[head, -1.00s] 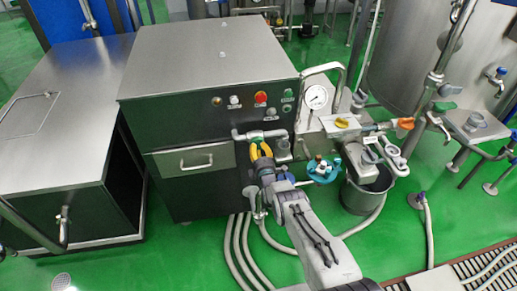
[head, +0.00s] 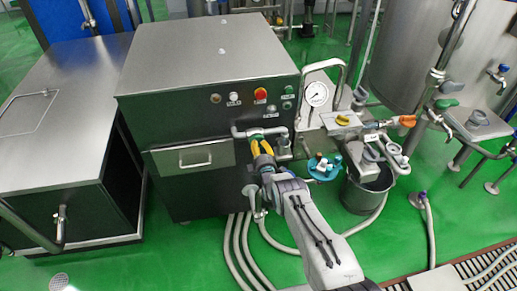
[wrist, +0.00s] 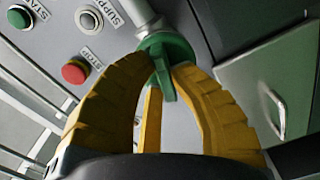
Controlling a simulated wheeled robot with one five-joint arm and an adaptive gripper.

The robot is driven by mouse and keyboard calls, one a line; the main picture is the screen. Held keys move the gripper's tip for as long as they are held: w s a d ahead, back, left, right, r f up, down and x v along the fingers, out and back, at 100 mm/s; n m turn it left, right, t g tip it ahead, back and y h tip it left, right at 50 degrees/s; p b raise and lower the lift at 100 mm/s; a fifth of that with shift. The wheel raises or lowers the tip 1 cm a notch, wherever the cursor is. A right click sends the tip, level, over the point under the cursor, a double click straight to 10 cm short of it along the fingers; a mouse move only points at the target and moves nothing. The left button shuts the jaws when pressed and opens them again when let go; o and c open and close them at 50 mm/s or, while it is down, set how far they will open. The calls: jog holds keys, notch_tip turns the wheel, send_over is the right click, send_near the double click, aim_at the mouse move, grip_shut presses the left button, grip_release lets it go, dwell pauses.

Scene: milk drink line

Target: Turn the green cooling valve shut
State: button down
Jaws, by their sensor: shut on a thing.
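The green cooling valve (wrist: 165,60) shows in the wrist view on a grey pipe, in front of the grey cabinet face. It has a round green body and a flat green handle. My gripper (wrist: 162,82) has its yellow fingers closed around the handle, with the tips touching it. In the head view my gripper (head: 262,146) is at the pipe on the cabinet's front right, and its fingers hide the green valve there.
The cabinet (head: 215,60) carries a red button (head: 260,94) above the pipe. To the right are a pressure gauge (head: 316,93), a yellow handle (head: 342,120), an orange handle (head: 407,120) and a bucket (head: 366,190). Hoses (head: 240,240) run along the floor below.

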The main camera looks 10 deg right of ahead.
jog(key=shift+f+m+b, duration=0.2)
jog(key=shift+m+b, duration=0.8)
jog(key=shift+b, duration=1.1)
jog(key=m+b, duration=0.2)
jog(key=b, duration=0.3)
jog(key=shift+f+b, duration=0.15)
jog(key=shift+b, duration=0.25)
jog(key=m+b, duration=0.2)
jog(key=b, duration=1.2)
jog(key=shift+d+f+m, duration=0.1)
jog(key=shift+m, duration=0.2)
jog(key=m+b, duration=0.3)
jog(key=b, duration=1.3)
jog(key=shift+b, duration=0.4)
jog(key=m+b, duration=0.2)
jog(key=b, duration=0.5)
jog(key=shift+m, duration=0.3)
jog(key=shift+r+b, duration=0.2)
jog(key=shift+b, duration=0.4)
jog(key=shift+m+b, duration=0.7)
jog(key=shift+b, duration=0.25)
jog(key=shift+r+m+b, duration=0.2)
jog(key=shift+m+b, duration=0.4)
jog(key=shift+b, duration=0.1)
